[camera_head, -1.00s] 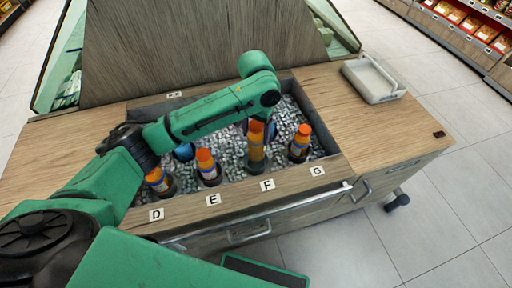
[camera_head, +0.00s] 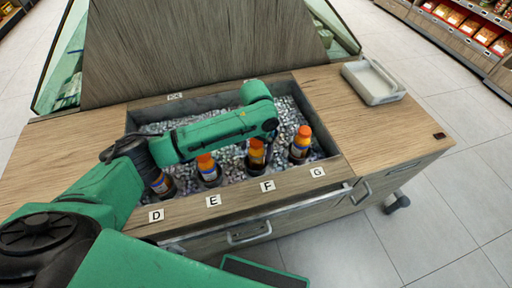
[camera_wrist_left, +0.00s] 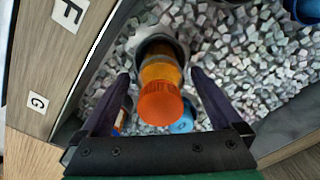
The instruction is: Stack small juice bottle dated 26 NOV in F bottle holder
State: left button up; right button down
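A small orange-capped bottle (camera_head: 256,155) stands behind the F label (camera_head: 267,185), low in the pebble-filled well. In the left wrist view the bottle (camera_wrist_left: 159,103) stands in a round grey holder (camera_wrist_left: 160,45) near the F label (camera_wrist_left: 68,12). My left gripper (camera_wrist_left: 160,74) is around this bottle, one finger on each side, with gaps between the fingers and the bottle. Its fingers are partly hidden in the head view. The date on the bottle cannot be read. My right gripper is not in view.
The well has wooden edges. A white tray (camera_head: 372,80) lies on the right countertop, which is otherwise mostly clear.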

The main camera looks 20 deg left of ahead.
pick_arm(q)
jog(key=shift+r, duration=0.1)
notch_tip(320, 180, up, 12)
jog(key=shift+r+p, duration=0.2)
jog(key=shift+p, duration=0.1)
dwell(0.5)
